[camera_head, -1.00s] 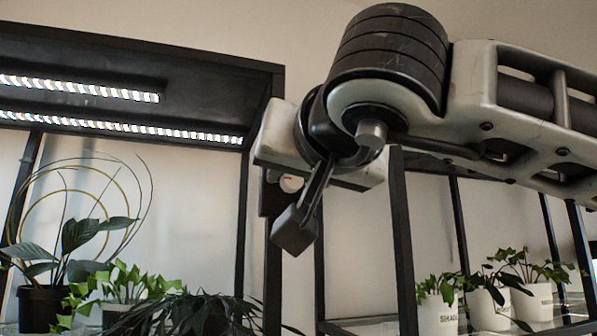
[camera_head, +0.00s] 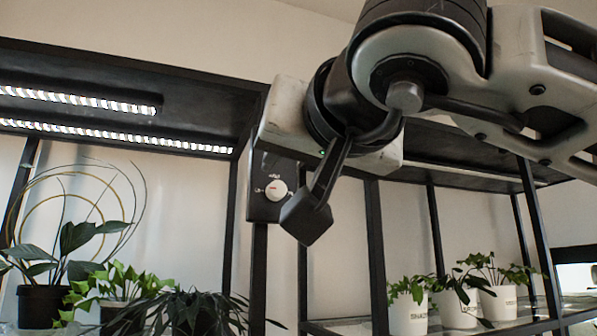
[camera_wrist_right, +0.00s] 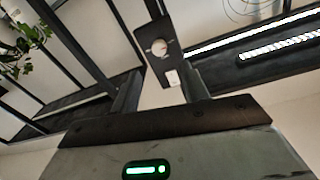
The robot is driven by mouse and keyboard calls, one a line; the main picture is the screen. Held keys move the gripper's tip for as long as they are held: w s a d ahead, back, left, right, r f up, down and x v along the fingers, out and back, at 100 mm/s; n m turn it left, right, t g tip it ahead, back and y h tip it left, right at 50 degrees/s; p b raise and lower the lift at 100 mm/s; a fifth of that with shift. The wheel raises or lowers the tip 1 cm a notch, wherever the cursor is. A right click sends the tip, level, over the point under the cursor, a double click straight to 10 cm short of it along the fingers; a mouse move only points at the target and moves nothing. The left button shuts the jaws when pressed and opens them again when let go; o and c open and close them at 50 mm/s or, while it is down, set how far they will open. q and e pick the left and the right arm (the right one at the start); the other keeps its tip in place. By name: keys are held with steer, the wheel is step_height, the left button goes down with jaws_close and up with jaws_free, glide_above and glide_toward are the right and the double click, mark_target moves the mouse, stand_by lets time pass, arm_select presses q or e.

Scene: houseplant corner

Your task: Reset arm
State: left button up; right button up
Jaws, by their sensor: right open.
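My right gripper (camera_head: 308,214) hangs at the middle of the head view, its dark finger angled down and to the left. In the right wrist view the two fingers of my right gripper (camera_wrist_right: 160,92) stand apart with nothing between them. A black control box (camera_head: 260,213) with a round white dial (camera_head: 276,190) is on the shelf post just left of the finger. The wrist view shows the box (camera_wrist_right: 151,10) and dial (camera_wrist_right: 160,48) beyond the fingertips, with a white switch (camera_wrist_right: 172,78) below the dial. My left gripper is out of view.
A black shelf (camera_head: 190,72) at left has lit light strips (camera_head: 120,134) above potted plants (camera_head: 40,305). A second rack at right holds several white pots (camera_head: 457,308) with leafy plants. Black posts (camera_head: 376,250) stand close behind my right arm.

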steer(key=shift+w, duration=0.25)
